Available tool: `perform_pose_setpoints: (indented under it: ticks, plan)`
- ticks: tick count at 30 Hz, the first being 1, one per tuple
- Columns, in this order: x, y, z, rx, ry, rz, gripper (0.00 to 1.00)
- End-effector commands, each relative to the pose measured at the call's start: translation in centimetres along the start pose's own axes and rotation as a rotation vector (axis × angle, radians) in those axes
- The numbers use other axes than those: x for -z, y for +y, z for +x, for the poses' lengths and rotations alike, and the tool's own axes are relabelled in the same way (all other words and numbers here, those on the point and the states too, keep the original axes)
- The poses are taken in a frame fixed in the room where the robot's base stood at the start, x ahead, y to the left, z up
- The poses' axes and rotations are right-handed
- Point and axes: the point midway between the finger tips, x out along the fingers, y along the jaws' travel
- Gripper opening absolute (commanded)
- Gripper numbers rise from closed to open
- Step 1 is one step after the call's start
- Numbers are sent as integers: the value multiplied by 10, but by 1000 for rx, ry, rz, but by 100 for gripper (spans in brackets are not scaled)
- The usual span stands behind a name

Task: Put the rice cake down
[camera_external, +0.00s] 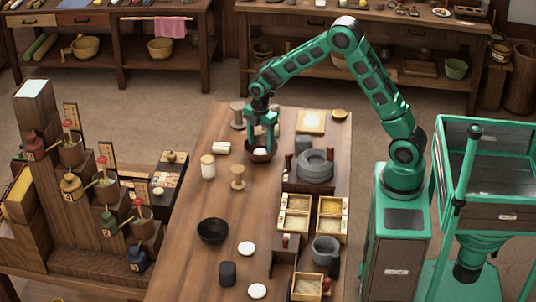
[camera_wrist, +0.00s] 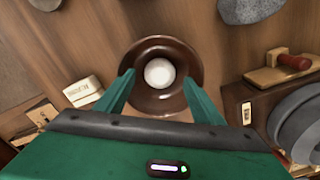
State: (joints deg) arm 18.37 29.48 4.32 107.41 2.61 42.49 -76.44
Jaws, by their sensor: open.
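A small round white rice cake (camera_wrist: 160,73) lies inside a dark brown bowl (camera_wrist: 160,106) on the wooden table. In the external view the rice cake (camera_external: 262,151) and bowl (camera_external: 257,158) are directly below my gripper (camera_external: 262,142), toward the far end of the table. My gripper (camera_wrist: 158,84) is open, pointing down, with one finger on each side of the rice cake in the wrist view. Nothing is held between the fingers. Whether the fingertips touch the bowl, I cannot tell.
Two white discs (camera_external: 246,248) (camera_external: 257,291), a black bowl (camera_external: 212,231) and a dark block (camera_external: 227,273) are on the near table. A stone quern (camera_external: 315,166) and divided trays (camera_external: 294,216) stand right. A wooden spool (camera_external: 238,178) and white jar (camera_external: 208,167) stand left.

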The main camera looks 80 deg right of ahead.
Motion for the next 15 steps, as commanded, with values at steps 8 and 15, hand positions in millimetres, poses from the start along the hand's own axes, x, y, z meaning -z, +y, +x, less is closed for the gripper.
perform_pose_setpoints:
  ticks: [8, 15]
  plan:
    - [0, 0, -2, -1, 0, 0, 62]
    - [1, 1, -29, -3, 1, -1, 62]
